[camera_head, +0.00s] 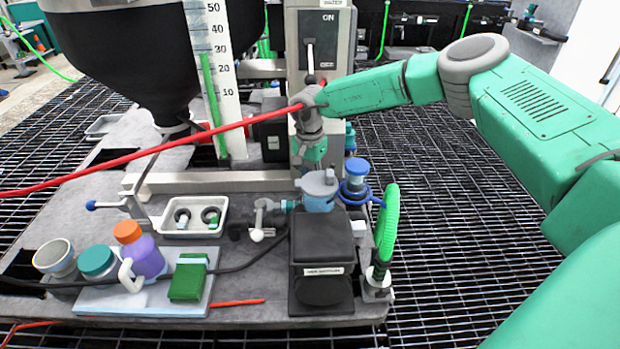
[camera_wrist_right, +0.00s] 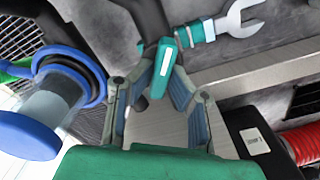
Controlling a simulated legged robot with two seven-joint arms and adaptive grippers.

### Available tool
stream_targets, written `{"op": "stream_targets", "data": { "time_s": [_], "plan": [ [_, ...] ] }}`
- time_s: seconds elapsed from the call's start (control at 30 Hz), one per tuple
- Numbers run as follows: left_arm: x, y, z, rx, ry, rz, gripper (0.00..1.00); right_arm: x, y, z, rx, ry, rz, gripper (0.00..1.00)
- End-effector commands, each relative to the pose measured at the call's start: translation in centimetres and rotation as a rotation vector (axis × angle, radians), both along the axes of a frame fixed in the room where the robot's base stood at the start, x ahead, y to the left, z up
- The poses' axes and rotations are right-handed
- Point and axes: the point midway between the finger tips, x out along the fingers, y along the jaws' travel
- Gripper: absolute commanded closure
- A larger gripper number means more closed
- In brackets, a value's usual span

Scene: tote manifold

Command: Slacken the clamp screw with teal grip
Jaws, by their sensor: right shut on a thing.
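The teal grip of the clamp screw (camera_wrist_right: 163,68) shows in the right wrist view as a narrow teal piece with a white stripe, in front of a dark post. My right gripper (camera_wrist_right: 160,82) has its two fingers on either side of the grip and is shut on it. In the head view my right gripper (camera_head: 314,152) points down in front of the grey steel column, above the grey-capped blue fitting. The grip itself is hidden there by the gripper and wrist. My left gripper is not in view.
A blue-flanged fitting (camera_head: 357,178) stands close right of my right gripper; a blue fitting is also near in the wrist view (camera_wrist_right: 50,100). A red hose (camera_head: 150,150) crosses left.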

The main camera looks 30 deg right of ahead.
Motion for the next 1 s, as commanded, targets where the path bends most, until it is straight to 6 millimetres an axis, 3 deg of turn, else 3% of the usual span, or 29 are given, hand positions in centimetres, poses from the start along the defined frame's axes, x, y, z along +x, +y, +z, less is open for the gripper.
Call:
{"op": "stream_targets", "data": {
  "time_s": [1.0],
  "plan": [
    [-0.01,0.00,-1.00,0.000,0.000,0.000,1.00,0.44,0.57,0.08,-0.003,-0.007,0.965,1.00]
  ]
}}
